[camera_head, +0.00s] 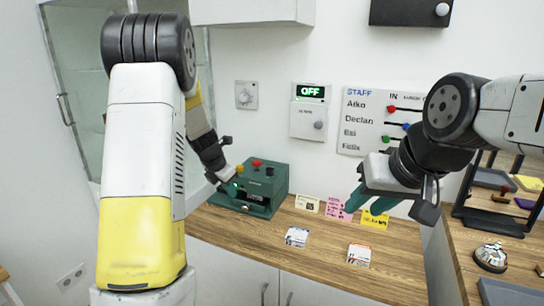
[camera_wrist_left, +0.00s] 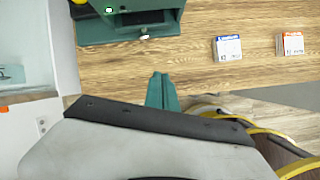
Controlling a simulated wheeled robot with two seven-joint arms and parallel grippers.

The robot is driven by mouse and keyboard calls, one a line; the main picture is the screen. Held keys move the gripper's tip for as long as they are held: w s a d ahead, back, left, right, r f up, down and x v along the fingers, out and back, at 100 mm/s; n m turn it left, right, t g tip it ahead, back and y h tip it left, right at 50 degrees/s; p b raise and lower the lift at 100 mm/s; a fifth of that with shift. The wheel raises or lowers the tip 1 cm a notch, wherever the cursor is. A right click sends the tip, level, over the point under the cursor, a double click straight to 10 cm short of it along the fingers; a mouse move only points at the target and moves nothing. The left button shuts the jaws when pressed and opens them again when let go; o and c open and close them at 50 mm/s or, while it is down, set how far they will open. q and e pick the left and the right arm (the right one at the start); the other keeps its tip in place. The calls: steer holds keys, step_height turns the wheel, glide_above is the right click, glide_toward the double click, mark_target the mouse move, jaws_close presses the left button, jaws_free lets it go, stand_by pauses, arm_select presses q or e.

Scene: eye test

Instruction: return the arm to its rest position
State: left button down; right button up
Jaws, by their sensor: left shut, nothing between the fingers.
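My left arm comes in at the left of the head view. Its gripper (camera_head: 229,188) is at the front left of a green machine (camera_head: 266,183) with red and yellow buttons on top. In the left wrist view, the teal fingers of this gripper (camera_wrist_left: 162,92) are together and empty, with the wood counter behind them and the machine (camera_wrist_left: 130,28) above. I cannot tell whether they touch the machine. My right gripper (camera_head: 362,210) is at the right over the counter, its teal fingers apart with nothing visible between them.
A glass-doored cabinet (camera_head: 80,90) is at left. A bell (camera_head: 491,257) and a dark rack (camera_head: 493,219) are at right. A wall box reads OFF (camera_head: 311,91).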

arm_select(q)
steer(key=s+d+r+m+h, duration=0.1)
steer(key=s+d+r+m, duration=0.1)
steer(key=s+r+m, duration=0.55)
steer(key=s+d+r+m, duration=0.3)
steer(key=s+r+m, duration=0.4)
steer(key=s+r, duration=0.1)
steer(key=s+r+m+t+y, duration=0.1)
steer(key=s+r+m+t, duration=0.1)
steer(key=s+m, duration=1.2)
steer(key=s, duration=0.2)
steer(key=shift+s+a+r, duration=0.15)
steer(key=shift+s+r, duration=0.15)
steer(key=shift+r, duration=0.05)
